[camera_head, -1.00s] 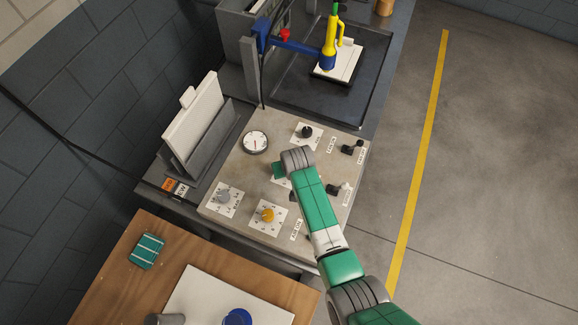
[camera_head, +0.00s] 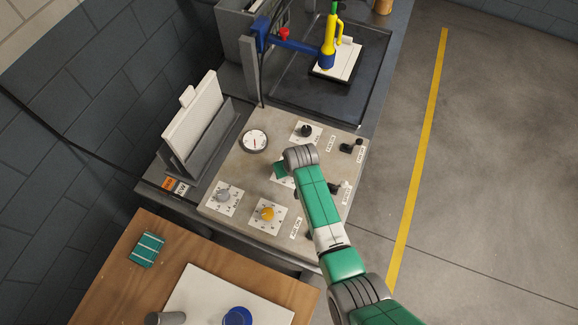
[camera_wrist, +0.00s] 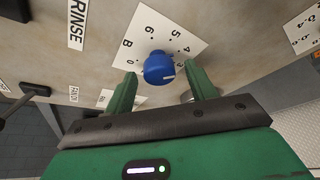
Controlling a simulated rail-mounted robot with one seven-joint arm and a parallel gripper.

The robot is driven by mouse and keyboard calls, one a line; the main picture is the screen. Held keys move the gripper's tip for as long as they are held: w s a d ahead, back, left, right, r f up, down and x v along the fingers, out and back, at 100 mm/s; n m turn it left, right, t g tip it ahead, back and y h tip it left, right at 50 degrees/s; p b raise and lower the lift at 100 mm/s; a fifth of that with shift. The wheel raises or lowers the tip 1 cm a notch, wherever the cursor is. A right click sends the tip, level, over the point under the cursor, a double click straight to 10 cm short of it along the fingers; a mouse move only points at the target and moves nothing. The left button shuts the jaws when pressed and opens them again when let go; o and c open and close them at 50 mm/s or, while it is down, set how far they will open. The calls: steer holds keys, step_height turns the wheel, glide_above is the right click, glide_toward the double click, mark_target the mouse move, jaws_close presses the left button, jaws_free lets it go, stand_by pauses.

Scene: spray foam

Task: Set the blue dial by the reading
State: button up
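The blue dial (camera_wrist: 160,68) sits on a white plate (camera_wrist: 172,35) with printed marks; "B", "6", "5" and "4" are readable. In the wrist view my gripper (camera_wrist: 161,76) is open, with one green finger on each side of the dial. I cannot tell whether the fingers touch it. In the head view my gripper (camera_head: 281,170) is over the middle of the panel (camera_head: 240,178) and hides the blue dial. A round white gauge (camera_head: 254,141) is left of my gripper, with a small reddish needle; its exact reading is too small to tell.
A black knob (camera_head: 305,131), a grey knob (camera_head: 223,196) and an orange knob (camera_head: 267,214) surround the dial. Dark switches (camera_head: 352,146) line the panel's right side. A white board (camera_head: 195,118) stands at the left. A yellow and blue sprayer (camera_head: 328,50) is over the back tray.

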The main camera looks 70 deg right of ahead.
steer(key=p+v, duration=0.1)
steer(key=v, duration=0.7)
steer(key=shift+w+d, duration=0.1)
stand_by(0.4)
